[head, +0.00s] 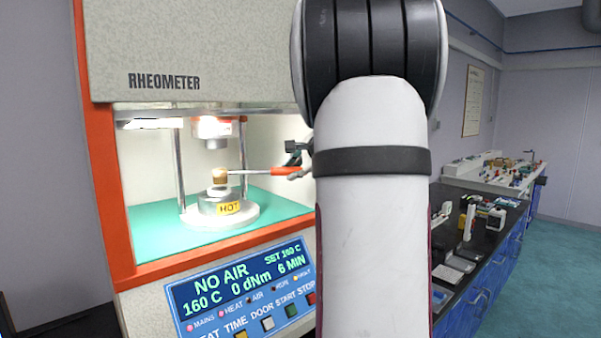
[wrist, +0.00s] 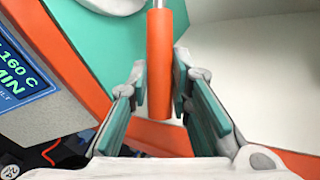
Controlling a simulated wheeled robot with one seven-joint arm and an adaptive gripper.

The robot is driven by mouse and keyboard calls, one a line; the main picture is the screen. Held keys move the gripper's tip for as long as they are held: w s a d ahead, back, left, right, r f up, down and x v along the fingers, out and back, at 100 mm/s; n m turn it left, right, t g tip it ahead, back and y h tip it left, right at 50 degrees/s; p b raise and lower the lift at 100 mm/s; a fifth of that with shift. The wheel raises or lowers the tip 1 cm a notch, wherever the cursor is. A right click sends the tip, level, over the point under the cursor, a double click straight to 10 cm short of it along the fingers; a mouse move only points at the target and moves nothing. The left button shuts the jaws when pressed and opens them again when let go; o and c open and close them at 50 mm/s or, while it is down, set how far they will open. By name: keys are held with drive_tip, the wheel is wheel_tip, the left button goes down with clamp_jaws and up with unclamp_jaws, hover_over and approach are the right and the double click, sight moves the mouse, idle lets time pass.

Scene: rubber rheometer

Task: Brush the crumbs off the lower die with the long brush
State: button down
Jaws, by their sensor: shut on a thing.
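The long brush has an orange handle (wrist: 159,85), a thin metal shaft and a tan bristle head (head: 220,176). My gripper (wrist: 160,92) is shut on the orange handle; in the head view the gripper (head: 297,165) is partly hidden behind my arm. The brush reaches left into the rheometer's open chamber. Its bristle head is just above the lower die (head: 220,191), below the upper die (head: 212,128). I cannot tell whether the bristles touch the die. Crumbs are too small to make out. The wrist view does not show the bristles.
The rheometer (head: 190,50) has an orange frame, metal posts beside the dies and a yellow HOT label (head: 229,208). Its control panel (head: 240,285) reads NO AIR, 160 C. A dark bench (head: 480,240) with several small items stands at the right.

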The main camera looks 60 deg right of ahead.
drive_tip(key=shift+w+d, duration=0.15)
drive_tip(key=shift+w, duration=0.45)
drive_tip(key=shift+w+d, duration=0.15)
drive_tip(key=shift+w, duration=0.45)
drive_tip(key=shift+f+b, duration=0.9)
drive_tip(key=shift+f+b, duration=0.35)
drive_tip(key=shift+w, duration=0.1)
